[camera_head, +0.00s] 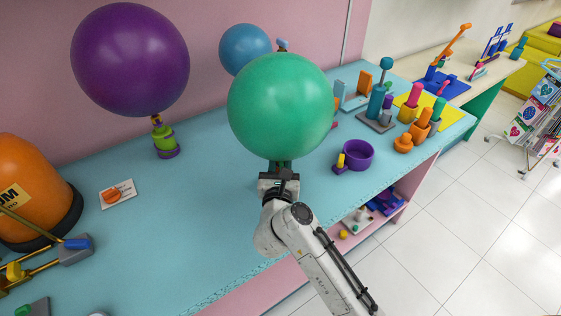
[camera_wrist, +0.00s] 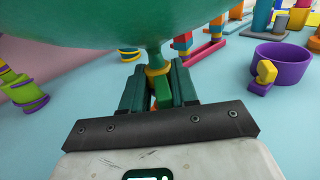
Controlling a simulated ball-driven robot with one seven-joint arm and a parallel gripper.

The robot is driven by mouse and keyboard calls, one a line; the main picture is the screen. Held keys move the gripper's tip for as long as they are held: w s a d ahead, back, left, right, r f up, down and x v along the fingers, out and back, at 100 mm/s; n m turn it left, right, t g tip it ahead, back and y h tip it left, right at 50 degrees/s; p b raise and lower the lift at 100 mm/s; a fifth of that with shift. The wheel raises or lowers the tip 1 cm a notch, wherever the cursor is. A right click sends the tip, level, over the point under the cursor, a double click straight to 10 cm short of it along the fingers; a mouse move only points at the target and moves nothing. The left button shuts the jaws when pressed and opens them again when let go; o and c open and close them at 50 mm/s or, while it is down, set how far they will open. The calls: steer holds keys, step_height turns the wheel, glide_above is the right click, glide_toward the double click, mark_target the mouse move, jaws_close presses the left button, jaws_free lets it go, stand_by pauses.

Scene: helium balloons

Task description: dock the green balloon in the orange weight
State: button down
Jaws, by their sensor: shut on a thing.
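The green balloon (camera_head: 281,106) floats upright above my gripper (camera_head: 279,172). In the wrist view its green underside (camera_wrist: 130,25) fills the top. My gripper also shows there (camera_wrist: 159,90), its dark jaws shut on the balloon's narrow stem piece (camera_wrist: 157,72), which has a yellow ring. The lower end of this piece is partly hidden between the jaws. No orange weight can be named for certain. A squat orange piece (camera_head: 403,143) stands on the right of the table, and a small orange disc (camera_head: 117,193) lies on a white card at the left.
A purple balloon (camera_head: 130,60) stands on a green and purple base (camera_head: 165,142). A blue balloon (camera_head: 245,48) is behind. A purple cup (camera_head: 358,154) with a yellow block is right of my gripper. The orange drum (camera_head: 30,185) fills the left. The blue tabletop (camera_head: 190,215) is clear centre-left.

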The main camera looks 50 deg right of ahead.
steer(key=shift+f+b, duration=0.55)
steer(key=shift+f, duration=0.3)
steer(key=shift+r, duration=0.1)
steer(key=c, duration=0.8)
jaws_free()
steer(key=shift+b+v, duration=0.55)
steer(key=shift+v, duration=9.1)
